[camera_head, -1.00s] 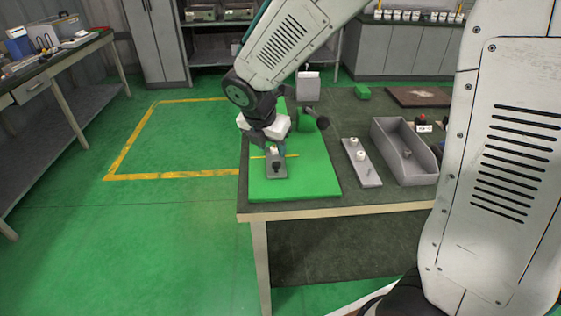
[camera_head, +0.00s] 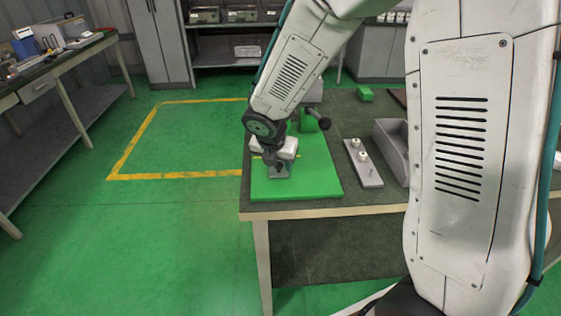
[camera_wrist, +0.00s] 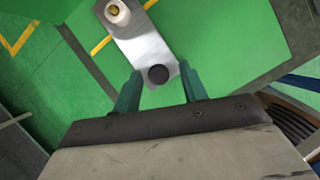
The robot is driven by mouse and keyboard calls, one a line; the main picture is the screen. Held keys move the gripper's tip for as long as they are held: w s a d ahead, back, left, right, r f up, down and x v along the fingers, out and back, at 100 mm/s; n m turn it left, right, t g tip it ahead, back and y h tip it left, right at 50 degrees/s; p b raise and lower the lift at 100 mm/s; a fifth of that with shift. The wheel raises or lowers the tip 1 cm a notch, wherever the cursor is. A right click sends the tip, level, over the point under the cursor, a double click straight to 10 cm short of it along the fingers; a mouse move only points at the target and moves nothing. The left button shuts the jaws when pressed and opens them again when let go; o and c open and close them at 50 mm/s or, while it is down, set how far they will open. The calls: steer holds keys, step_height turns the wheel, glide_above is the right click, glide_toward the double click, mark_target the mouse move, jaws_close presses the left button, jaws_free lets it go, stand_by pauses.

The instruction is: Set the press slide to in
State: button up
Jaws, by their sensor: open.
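A green board (camera_head: 315,185) lies at the table's left end and carries a green block with a dark ball-ended lever (camera_head: 326,120). On the board is a grey slide plate (camera_wrist: 150,48), partly hidden by my gripper in the head view (camera_head: 279,174). The plate bears a round black knob (camera_wrist: 158,75) at its near end and a white cup-like part (camera_wrist: 117,12) with a brass-coloured centre at its far end. My gripper (camera_wrist: 160,70) is open, with its green fingers on either side of the knob. I cannot tell whether they touch it.
A grey strip with white pegs (camera_head: 362,160) and a grey bin (camera_head: 390,145) stand to the right on the dark table (camera_head: 340,204). A thin yellow line (camera_wrist: 100,46) crosses the board beside the plate. Floor left of the table is clear.

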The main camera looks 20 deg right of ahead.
jaws_close()
steer(key=shift+w+d, duration=0.3)
steer(key=shift+w, duration=0.6)
steer(key=shift+w+d, duration=0.3)
steer(key=shift+w, duration=0.55)
jaws_free()
steer(key=shift+w+d, duration=0.1)
steer(key=v, duration=0.7)
steer(key=shift+r, duration=0.35)
